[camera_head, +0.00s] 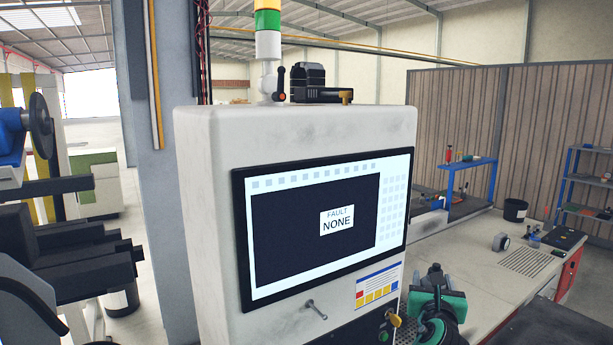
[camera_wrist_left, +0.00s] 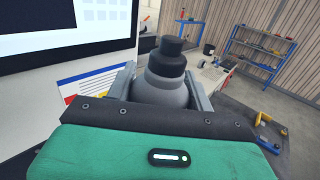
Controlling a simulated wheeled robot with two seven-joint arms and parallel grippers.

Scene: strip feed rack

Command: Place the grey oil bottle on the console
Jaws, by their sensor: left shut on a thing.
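The grey oil bottle (camera_wrist_left: 160,92) with a black cap stands between the two fingers of my left gripper (camera_wrist_left: 160,84) in the left wrist view. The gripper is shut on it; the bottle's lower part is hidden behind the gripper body. In the head view, the green and dark body of my left gripper (camera_head: 440,306) appears at the lower right, beside the console's front corner. The white console (camera_head: 205,150) fills the middle of the head view, its screen (camera_head: 310,225) reading "FAULT NONE". Its front also shows in the left wrist view (camera_wrist_left: 60,75). My right gripper is in neither view.
A signal lamp (camera_head: 268,40) and a black device (camera_head: 308,82) stand on the console's top. A handle (camera_head: 317,309) juts from its front. A workbench (camera_head: 490,255) with loose items lies right. A blue shelf rack (camera_head: 585,185) stands behind.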

